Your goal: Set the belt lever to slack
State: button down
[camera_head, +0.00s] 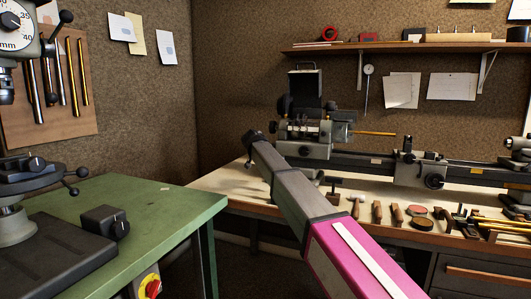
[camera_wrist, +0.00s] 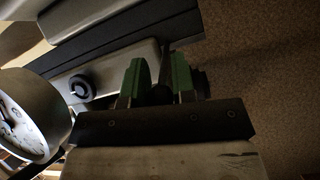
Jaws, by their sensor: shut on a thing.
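The lathe (camera_head: 320,130) stands on the bench at the back wall, with its headstock at the left end. In the wrist view, my gripper (camera_wrist: 158,78) has two green-padded fingers closed around a dark, slim piece. This looks like the belt lever (camera_wrist: 166,50), standing out near a grey-and-black machine body (camera_wrist: 125,40). Most of the lever is hidden between the fingers, and its setting cannot be read. In the head view, my arm reaches to the headstock's left side. The fingers and lever cannot be made out there.
A round pale part with dark marks (camera_wrist: 25,115) is close to my gripper's left in the wrist view. Hand tools (camera_head: 395,213) lie along the bench front (camera_head: 235,180). A green table (camera_head: 150,205) with a drill press is at left. A shelf (camera_head: 400,47) hangs above.

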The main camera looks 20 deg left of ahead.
jog(key=shift+f, duration=0.1)
jog(key=c, duration=0.9)
grip_release()
jog(key=shift+c, duration=0.2)
jog(key=v, duration=1)
jog(key=shift+s+r, duration=0.3)
